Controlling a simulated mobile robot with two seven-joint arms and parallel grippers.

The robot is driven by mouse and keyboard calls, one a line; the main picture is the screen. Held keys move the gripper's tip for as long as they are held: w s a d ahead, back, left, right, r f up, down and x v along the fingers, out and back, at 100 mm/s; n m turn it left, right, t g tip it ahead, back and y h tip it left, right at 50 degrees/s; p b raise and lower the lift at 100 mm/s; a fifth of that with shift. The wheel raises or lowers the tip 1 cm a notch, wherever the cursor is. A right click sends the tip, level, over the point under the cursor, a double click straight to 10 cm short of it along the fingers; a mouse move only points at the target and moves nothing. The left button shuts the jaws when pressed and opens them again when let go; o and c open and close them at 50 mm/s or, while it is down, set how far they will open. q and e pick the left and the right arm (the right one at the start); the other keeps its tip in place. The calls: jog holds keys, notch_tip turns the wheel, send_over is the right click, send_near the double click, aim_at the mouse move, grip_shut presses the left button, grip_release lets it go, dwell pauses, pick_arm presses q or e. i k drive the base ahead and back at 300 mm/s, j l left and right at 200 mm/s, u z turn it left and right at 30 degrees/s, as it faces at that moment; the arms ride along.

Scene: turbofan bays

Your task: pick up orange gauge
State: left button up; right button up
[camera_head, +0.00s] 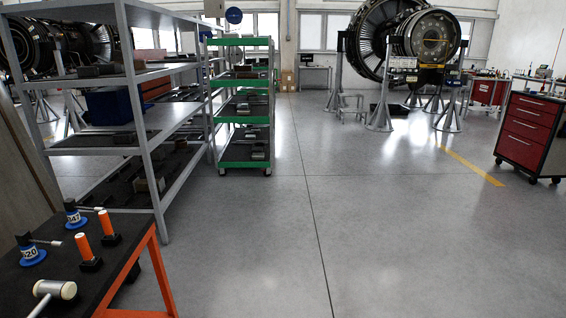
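Two orange upright cylinders on square black bases stand on a black-topped table (117,262) at the lower left; either may be the orange gauge. The nearer orange piece (84,247) is left of and in front of the farther orange piece (106,223). They stand apart from each other. Neither of my grippers is in view, and nothing is seen touching the orange pieces.
Two blue-based tools, one marked 020 (31,254) and one marked 047 (74,216), and a white-headed mallet (56,290) share the table. Grey shelving (146,130) and a green cart (245,154) stand behind. A red cabinet (528,134) is at right; the middle floor is clear.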

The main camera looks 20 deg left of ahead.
aim_at(104, 215)
jog(key=i+j+u, duration=0.1)
jog(key=i+u, duration=0.15)
jog(key=u, duration=0.2)
jog(key=i+u, duration=0.3)
jog(key=u, duration=0.15)
jog(key=i+l+u, duration=0.15)
jog(key=u, duration=0.3)
jog(key=i+l+u, duration=0.25)
jog(key=u, duration=0.2)
jog(key=i+l+u, duration=0.3)
jog(key=u, duration=0.15)
jog(key=i+l+u, duration=0.3)
jog(key=l+u, duration=0.25)
jog(key=i+l+u, duration=0.15)
jog(key=l+u, duration=0.15)
